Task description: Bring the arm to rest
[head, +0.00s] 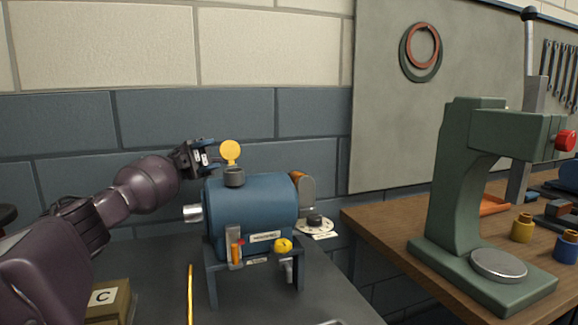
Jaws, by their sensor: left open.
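My left arm comes in from the left, and its gripper (208,157) is held up above the left end of the blue casing (255,207). The gripper is open, and nothing shows between its fingers. Just right of the fingertips is a yellow round piece (231,152) above the dark neck (234,178) on top of the casing. A small gap seems to lie between fingers and yellow piece, but I cannot tell the depth. The casing rests on a dark blue stand (213,285). My right gripper is not in view.
A box marked C (105,300) stands at lower left, near a thin yellow rod (190,292). A green press (462,180) stands on the wooden bench (380,225). The dark table's front right is mostly clear.

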